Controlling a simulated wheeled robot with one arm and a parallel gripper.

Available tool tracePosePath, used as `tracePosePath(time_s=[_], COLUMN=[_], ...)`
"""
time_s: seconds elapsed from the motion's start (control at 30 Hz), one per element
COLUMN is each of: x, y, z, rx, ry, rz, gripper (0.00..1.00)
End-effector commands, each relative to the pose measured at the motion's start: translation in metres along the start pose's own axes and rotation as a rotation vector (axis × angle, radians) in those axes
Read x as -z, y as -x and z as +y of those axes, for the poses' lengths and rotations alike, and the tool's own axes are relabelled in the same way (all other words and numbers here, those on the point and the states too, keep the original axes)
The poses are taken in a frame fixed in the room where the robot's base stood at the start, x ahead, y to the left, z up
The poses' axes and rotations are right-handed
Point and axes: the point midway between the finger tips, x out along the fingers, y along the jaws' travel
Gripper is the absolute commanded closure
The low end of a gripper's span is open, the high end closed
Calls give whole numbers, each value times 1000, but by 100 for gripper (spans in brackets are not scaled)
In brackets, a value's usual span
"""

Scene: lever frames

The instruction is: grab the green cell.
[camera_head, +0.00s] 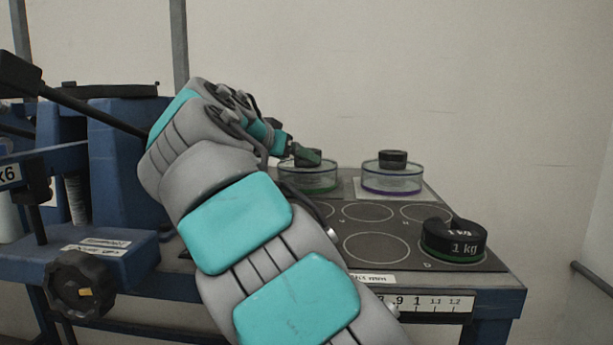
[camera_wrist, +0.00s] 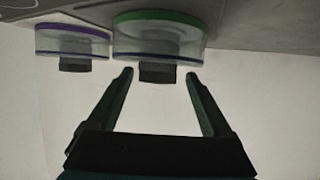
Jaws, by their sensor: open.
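A purple-banded cell (camera_head: 392,179) stands to the right of the green one. A black 1 kg weight (camera_head: 454,240) sits on the dark mat (camera_head: 412,245) with printed circles, mostly bare. A blue lever frame (camera_head: 125,165) with a black knob stands at the left.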

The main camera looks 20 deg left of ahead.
Motion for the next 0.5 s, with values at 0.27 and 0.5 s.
tracePosePath(time_s=[0.27,0.5], x=[2,4], y=[-24,-55], z=[2,3], rx=[-2,1], ry=[1,1], rz=[-4,-1], gripper=[16,16])
